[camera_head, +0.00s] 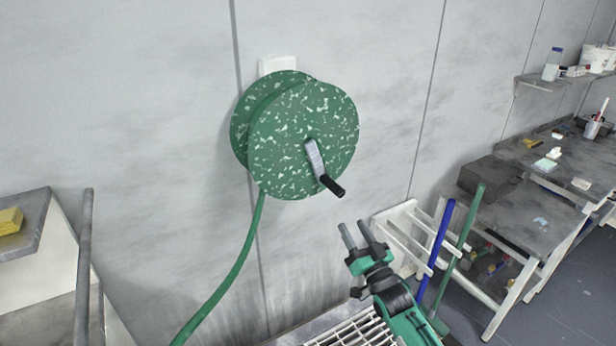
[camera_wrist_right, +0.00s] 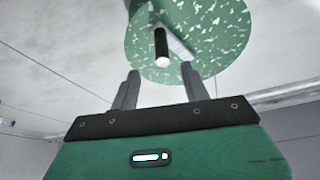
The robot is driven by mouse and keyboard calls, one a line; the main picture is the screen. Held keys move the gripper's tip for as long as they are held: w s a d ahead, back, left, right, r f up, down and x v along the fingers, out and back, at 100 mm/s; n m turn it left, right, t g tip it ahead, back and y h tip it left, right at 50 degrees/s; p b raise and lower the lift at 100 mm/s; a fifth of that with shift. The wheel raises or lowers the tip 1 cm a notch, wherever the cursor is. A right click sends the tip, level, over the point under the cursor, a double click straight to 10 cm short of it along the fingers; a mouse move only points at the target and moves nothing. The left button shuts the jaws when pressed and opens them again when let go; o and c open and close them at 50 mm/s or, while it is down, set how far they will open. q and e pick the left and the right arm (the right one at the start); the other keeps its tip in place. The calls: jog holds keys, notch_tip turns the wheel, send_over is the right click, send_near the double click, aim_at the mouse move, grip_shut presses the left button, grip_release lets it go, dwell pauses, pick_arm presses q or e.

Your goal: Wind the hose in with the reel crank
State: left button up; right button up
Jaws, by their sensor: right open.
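The green speckled hose reel (camera_head: 290,125) is mounted on the grey wall, and it also shows in the right wrist view (camera_wrist_right: 215,40). Its metal crank arm (camera_head: 315,160) slants down to a black handle (camera_head: 333,186), which sticks out from the reel face. In the right wrist view the handle (camera_wrist_right: 161,48) appears beyond and between my fingertips. The green hose (camera_head: 238,262) hangs from the reel's underside and runs down left out of view. My right gripper (camera_head: 357,233) is open and empty, below and slightly right of the handle, apart from it. My left gripper is not in view.
A white rack (camera_head: 400,235) with a blue pole (camera_head: 437,250) and a green pole (camera_head: 462,240) stands right of my right gripper. A metal grate (camera_head: 350,330) lies below. Cluttered benches (camera_head: 535,225) fill the right. A shelf with a yellow sponge (camera_head: 10,221) is at left.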

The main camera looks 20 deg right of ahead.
aim_at(336, 192)
jog(key=p+x, duration=0.1)
jog(key=x, duration=0.3)
jog(key=p+x, duration=0.1)
jog(key=x, duration=0.3)
jog(key=r+p+x, duration=0.1)
jog(key=p+x, duration=0.1)
jog(key=x, duration=0.2)
jog(key=shift+s, duration=0.1)
jog(key=shift+p+x, duration=0.3)
jog(key=shift+x, duration=0.5)
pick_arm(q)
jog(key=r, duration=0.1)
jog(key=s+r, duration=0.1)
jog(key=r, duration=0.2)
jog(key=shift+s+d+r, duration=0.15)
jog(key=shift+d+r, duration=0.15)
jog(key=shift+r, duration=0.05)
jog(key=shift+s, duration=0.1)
pick_arm(e)
jog(key=shift+d, duration=0.1)
grip_shut()
